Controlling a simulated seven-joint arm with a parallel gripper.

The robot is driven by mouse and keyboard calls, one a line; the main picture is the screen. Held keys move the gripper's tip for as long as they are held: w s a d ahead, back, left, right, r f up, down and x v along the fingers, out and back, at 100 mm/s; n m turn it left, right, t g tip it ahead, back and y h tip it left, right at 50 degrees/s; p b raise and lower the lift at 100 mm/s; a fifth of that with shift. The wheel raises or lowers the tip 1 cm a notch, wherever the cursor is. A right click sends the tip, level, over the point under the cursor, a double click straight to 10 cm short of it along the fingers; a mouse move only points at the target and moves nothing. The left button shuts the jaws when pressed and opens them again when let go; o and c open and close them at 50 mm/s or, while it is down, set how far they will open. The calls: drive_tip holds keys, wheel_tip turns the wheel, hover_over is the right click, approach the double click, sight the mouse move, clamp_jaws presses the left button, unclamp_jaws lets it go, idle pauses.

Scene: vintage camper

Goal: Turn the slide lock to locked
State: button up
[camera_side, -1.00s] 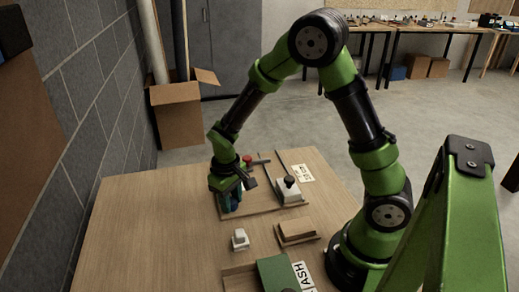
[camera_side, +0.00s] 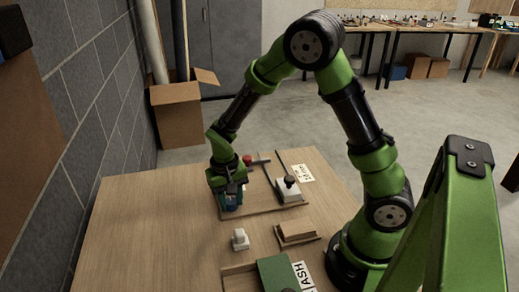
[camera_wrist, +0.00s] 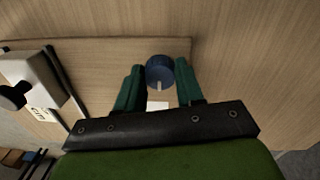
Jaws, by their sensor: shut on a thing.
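A round blue knob (camera_wrist: 160,72) with a white pointer line stands on the wooden base board (camera_wrist: 110,60); I take it to be the slide lock's knob. In the wrist view the white line points toward the bottom of the picture. My gripper (camera_wrist: 159,76) has one teal finger on each side of the knob and is shut on it. In the side view my gripper (camera_side: 230,198) is low over the left end of the board and hides most of the knob. A white label lies below the knob in the wrist view; I cannot read it.
A white block with a black knob (camera_side: 289,189) sits on the same board, to the right. A red knob (camera_side: 247,160) is behind my gripper. A small white block (camera_side: 240,239), a wooden holder (camera_side: 297,235) and a green lid (camera_side: 278,274) are nearer the front. The table's left side is clear.

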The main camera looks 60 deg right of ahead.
sight(228, 202)
drive_tip(key=o, duration=1)
drive_tip(key=r, duration=1.7)
drive_tip(key=shift+w+a, duration=0.2)
drive_tip(key=shift+a, duration=0.1)
drive_tip(key=s+r+n+t, duration=0.1)
drive_tip(key=s+r+t, duration=0.1)
drive_tip(key=s, duration=0.2)
drive_tip(key=s+a+r+n+t+y, duration=0.1)
drive_tip(key=s+r+t, duration=0.1)
drive_tip(key=s+t, duration=0.1)
drive_tip(key=s+a+r+n+t+y, duration=0.1)
drive_tip(key=s+t, duration=0.1)
drive_tip(key=s, duration=0.3)
drive_tip(key=shift+s+a+r+t, duration=0.2)
drive_tip(key=shift+s+r+t, duration=0.1)
drive_tip(key=shift+s+r, duration=0.1)
